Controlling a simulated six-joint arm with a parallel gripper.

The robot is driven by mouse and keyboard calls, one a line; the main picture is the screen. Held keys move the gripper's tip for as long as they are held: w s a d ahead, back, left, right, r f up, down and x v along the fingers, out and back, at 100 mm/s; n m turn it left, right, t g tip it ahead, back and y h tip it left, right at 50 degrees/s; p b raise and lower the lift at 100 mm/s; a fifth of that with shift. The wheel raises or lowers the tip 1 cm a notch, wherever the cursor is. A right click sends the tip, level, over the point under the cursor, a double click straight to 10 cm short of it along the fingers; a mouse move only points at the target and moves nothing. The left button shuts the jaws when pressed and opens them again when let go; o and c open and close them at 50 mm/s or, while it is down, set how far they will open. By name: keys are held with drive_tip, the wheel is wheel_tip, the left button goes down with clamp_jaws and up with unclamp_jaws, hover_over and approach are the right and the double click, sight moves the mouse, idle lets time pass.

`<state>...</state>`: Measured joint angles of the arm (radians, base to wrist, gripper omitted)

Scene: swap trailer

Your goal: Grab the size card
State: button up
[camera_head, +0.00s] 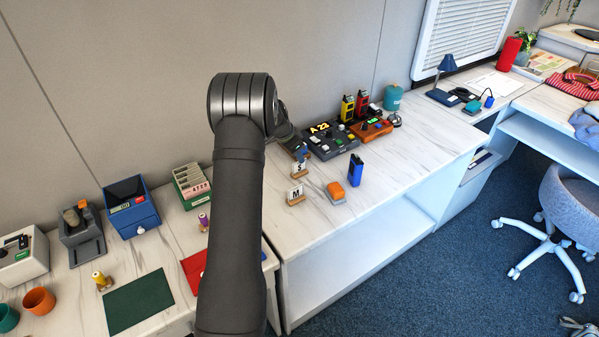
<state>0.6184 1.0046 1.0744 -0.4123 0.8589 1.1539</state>
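Two small white size cards stand in wooden holders on the white marble-patterned counter (400,150). One card marked S (298,167) is farther back, and one marked M (295,193) is nearer the front edge. My arm rises through the middle of the view and bends over toward the S card. My gripper (301,153) is small and dark at the arm's end, just above or behind the S card. Whether it touches that card, and whether its fingers are open or shut, I cannot tell. The M card is apart from my gripper.
An orange block (336,191) and an upright blue device (355,170) stand right of the cards. A dark console with a lit display (329,139) and an orange device (371,129) are behind. The counter is clear toward its right front edge.

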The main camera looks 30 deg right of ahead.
sight(301, 171)
drive_tip(key=shift+x, duration=2.8)
drive_tip(key=shift+s+a, duration=0.15)
drive_tip(key=shift+a, duration=0.05)
clamp_jaws()
